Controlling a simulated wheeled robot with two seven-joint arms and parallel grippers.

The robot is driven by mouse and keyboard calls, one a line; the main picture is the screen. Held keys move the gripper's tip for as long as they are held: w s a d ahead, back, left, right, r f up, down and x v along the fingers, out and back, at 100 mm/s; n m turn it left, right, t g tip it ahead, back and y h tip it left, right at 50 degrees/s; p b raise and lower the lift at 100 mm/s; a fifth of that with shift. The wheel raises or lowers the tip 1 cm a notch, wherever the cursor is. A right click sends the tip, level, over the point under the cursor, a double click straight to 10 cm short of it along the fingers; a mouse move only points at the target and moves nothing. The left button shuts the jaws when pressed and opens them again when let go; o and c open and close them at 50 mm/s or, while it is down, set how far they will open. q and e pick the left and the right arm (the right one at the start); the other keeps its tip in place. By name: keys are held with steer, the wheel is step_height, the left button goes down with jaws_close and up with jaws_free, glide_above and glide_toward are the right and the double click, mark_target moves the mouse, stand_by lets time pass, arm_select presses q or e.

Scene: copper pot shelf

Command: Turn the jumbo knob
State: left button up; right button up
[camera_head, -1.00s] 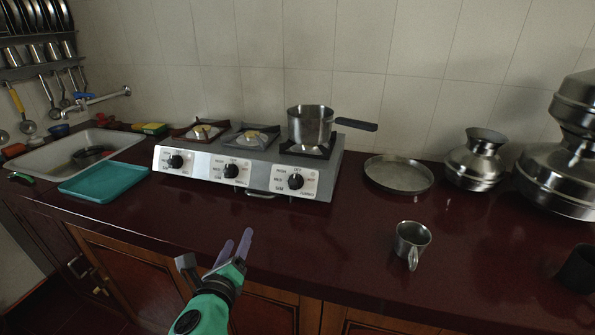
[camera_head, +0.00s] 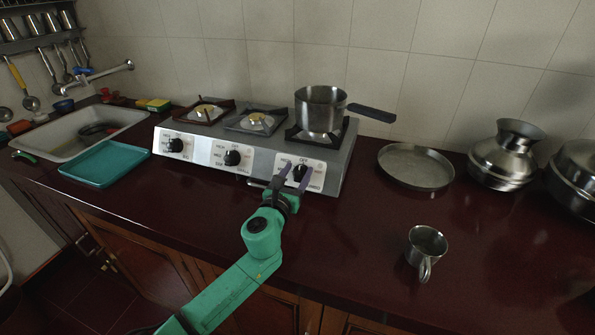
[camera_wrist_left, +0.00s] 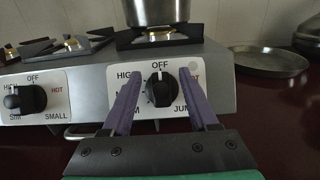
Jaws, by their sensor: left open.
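The jumbo knob (camera_head: 299,173) is a black knob on the right-hand white dial plate of the silver stove (camera_head: 262,168). In the left wrist view the jumbo knob (camera_wrist_left: 160,88) has its white mark up towards OFF, and part of its plate's lettering is hidden by my fingers. My left gripper (camera_head: 293,176) is open at the stove front. In the left wrist view its two purple fingers (camera_wrist_left: 163,92) stand on either side of the knob, with a gap on each side; I cannot tell whether the tips reach the knob's depth. My right gripper is not in view.
A steel saucepan (camera_head: 321,110) stands on the right burner, its dark handle pointing right. A steel plate (camera_head: 415,183) and a steel mug (camera_head: 426,246) are to the right. A teal tray (camera_head: 104,163) lies left of the stove. The counter between plate and mug is clear.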

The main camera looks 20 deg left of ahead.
arm_select(q)
steer(key=shift+w, duration=0.25)
jaws_close()
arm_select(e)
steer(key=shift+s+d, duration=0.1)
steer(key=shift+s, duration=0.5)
